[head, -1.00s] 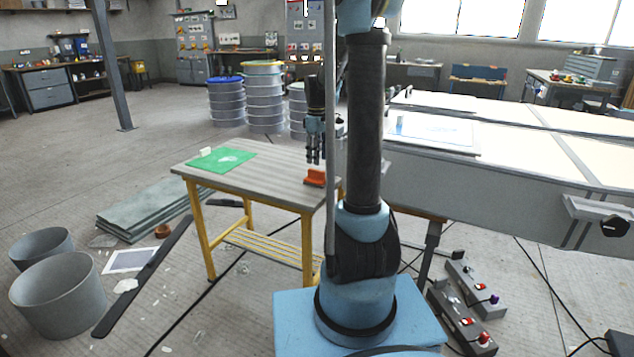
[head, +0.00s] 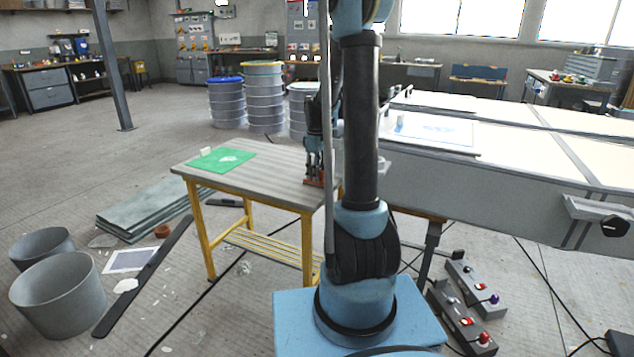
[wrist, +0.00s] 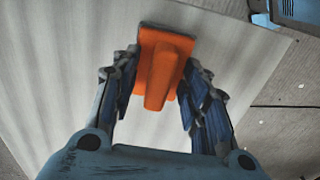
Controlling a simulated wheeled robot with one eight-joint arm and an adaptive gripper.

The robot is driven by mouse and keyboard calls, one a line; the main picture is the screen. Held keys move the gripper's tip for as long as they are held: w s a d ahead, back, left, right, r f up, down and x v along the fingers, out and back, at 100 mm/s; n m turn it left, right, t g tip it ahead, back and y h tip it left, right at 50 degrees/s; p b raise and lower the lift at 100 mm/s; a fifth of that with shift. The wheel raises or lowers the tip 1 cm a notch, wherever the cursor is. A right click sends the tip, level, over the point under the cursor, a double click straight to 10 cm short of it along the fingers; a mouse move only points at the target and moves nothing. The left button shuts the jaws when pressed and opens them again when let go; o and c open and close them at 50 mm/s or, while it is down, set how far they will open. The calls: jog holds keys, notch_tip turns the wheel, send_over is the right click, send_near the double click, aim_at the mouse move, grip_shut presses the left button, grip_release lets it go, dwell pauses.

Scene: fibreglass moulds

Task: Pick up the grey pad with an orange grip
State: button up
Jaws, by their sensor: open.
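The grey pad with an orange grip (wrist: 160,70) lies on the wooden-topped table; in the wrist view its orange grip faces me and a thin grey edge shows at its far end. In the head view the pad (head: 314,183) sits at the table's right end, partly hidden by my gripper and arm. My gripper (wrist: 158,100) is open, with one finger on each side of the orange grip. In the head view my gripper (head: 314,172) is down at the pad. Whether the fingers touch the grip I cannot tell.
The yellow-legged table (head: 255,180) also bears a green mat (head: 222,160) and a small white block (head: 206,151). A long mould bench (head: 480,185) stands right of the table. Grey buckets (head: 60,290) and stacked sheets (head: 150,207) are on the floor at left.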

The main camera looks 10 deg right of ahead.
grip_shut()
notch_tip(320, 180, up, 10)
jog(key=shift+r, duration=0.1)
dwell(0.6)
